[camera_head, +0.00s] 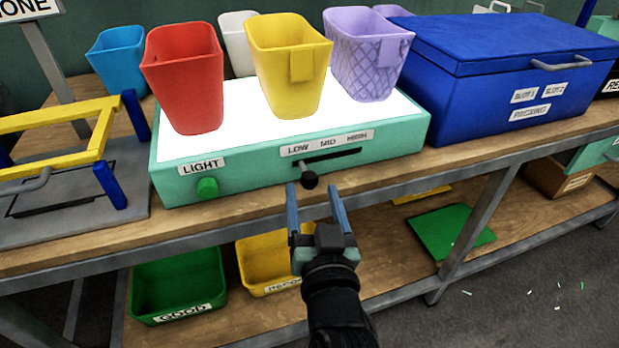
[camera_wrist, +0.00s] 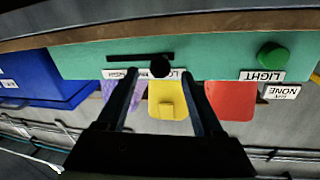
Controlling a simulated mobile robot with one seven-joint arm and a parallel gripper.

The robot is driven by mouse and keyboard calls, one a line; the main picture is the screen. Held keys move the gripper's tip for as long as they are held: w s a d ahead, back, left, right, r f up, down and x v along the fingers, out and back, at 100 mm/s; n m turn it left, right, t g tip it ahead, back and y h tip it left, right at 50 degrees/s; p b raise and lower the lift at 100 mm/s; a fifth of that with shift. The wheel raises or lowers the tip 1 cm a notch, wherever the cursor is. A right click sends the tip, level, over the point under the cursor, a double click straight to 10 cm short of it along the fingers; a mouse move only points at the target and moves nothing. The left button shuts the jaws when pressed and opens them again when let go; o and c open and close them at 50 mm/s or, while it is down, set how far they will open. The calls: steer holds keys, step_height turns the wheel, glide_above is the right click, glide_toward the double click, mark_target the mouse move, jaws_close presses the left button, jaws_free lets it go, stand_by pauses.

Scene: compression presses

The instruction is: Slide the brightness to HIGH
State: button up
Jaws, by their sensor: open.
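The brightness slider has a dark knob (camera_head: 309,179) on the front of a teal light box (camera_head: 400,145). The knob stands at the LOW end of a black slot (camera_head: 340,156), under a label strip (camera_head: 327,143) reading LOW, MID, HIGH. My gripper (camera_head: 314,189) is open in front of the box, its fingers pointing at the knob. In the wrist view, which is upside down, the knob (camera_wrist: 160,66) shows between the two fingertips (camera_wrist: 160,74). Whether the fingers reach around it in depth is unclear. The box top glows white.
A green button (camera_head: 207,187) sits left of the slider under the LIGHT label. Red (camera_head: 183,80), yellow (camera_head: 287,70) and purple (camera_head: 365,60) cups stand on the box. A blue case (camera_head: 460,100) stands to the right, a yellow-framed fixture (camera_head: 60,122) to the left.

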mark_target(311, 186)
steer(key=shift+w+a, duration=0.15)
steer(key=shift+w, duration=2.15)
jaws_close()
